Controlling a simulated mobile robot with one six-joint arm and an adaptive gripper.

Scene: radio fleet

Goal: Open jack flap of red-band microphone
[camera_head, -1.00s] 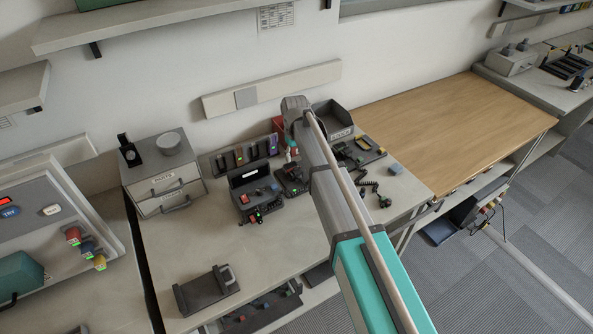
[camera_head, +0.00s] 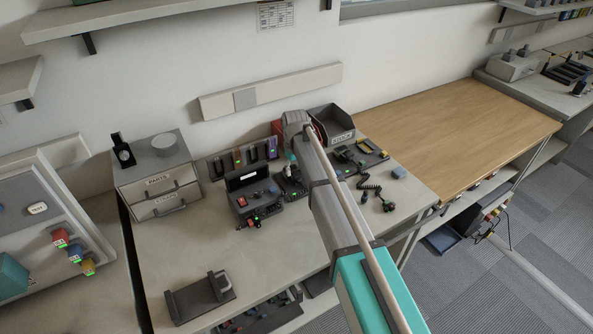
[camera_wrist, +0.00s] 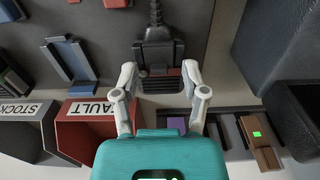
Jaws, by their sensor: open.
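In the wrist view, a dark handheld microphone (camera_wrist: 158,54) with a coiled cord stands upright in the picture, cord end at the top. A reddish strip and a slotted grille show at its lower part. My gripper (camera_wrist: 160,69) is open, with one pale finger on each side of the microphone's lower part. I cannot tell whether the fingers touch it. The jack flap cannot be made out clearly.
In the wrist view a red bin (camera_wrist: 92,113) marked FAULT lies left, a blue cradle (camera_wrist: 73,58) farther up-left, a dark bin (camera_wrist: 294,100) right.

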